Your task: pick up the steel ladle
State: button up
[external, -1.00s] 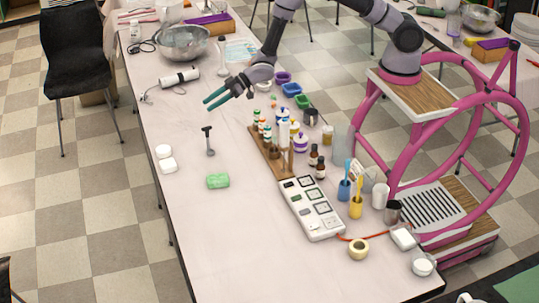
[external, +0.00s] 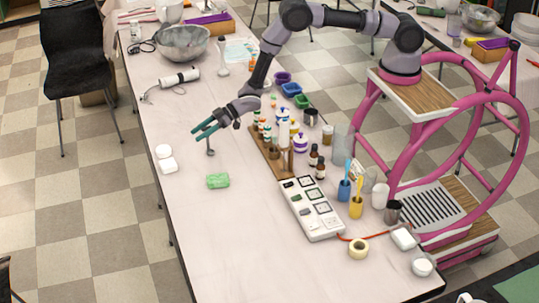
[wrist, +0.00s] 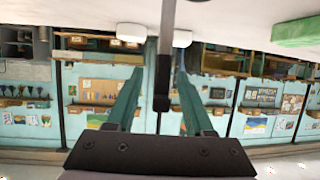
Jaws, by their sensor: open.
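The steel ladle (external: 211,152) appears to be the thin upright tool with a dark handle and a small greyish foot on the table. In the wrist view the dark handle (wrist: 164,70) runs between my two green fingers (wrist: 165,50), with visible gaps on both sides. My gripper is open and low, reaching sideways around the handle. I cannot tell whether either finger touches it. The ladle's bowl is not clearly visible.
A green sponge (external: 218,181) lies nearer the camera. Two white pieces (external: 166,158) lie left. A wooden rack (external: 268,158) of bottles stands right of my gripper. A metal bowl (external: 184,42) and a white cylinder (external: 180,78) are farther back.

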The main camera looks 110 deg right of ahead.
grip_shut()
dwell(1.4)
